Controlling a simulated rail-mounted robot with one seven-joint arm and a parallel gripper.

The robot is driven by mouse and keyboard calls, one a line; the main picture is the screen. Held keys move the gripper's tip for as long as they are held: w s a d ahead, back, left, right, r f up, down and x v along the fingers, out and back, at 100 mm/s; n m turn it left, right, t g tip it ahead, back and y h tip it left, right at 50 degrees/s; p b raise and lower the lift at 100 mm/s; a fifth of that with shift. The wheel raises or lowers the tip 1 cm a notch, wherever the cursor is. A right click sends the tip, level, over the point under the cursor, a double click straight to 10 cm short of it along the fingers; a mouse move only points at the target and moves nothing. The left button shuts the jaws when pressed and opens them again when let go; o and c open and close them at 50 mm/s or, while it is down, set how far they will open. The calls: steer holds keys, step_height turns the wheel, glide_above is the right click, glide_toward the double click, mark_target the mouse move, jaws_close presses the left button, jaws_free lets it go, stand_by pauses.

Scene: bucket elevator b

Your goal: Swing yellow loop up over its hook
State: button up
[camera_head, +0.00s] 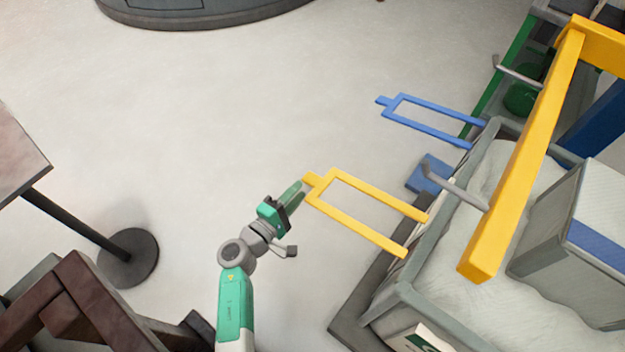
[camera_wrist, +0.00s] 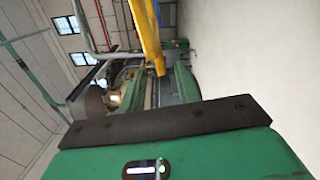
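The yellow loop (camera_head: 365,212) is a flat rectangular frame with a small tab at its outer end. It sticks out to the left from the bin's side, roughly level. In the wrist view a yellow bar (camera_wrist: 146,35) shows beyond the dark edge of my gripper.
A blue loop (camera_head: 430,118) sticks out farther back, with a second grey hook (camera_head: 518,71) near it. The grey bin (camera_head: 412,300) holds pale material and a grey box (camera_head: 590,215). A brown wooden frame (camera_head: 75,310) stands at lower left.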

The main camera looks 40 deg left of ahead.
mark_target(315, 174)
steer(key=w, duration=0.2)
steer(key=w+b, duration=0.1)
steer(key=w, duration=0.2)
steer(key=w+b, duration=0.1)
steer(key=w, duration=0.1)
steer(key=shift+w+a, duration=0.35)
steer(key=shift+w, duration=0.05)
steer(key=shift+c, duration=0.2)
jaws_close()
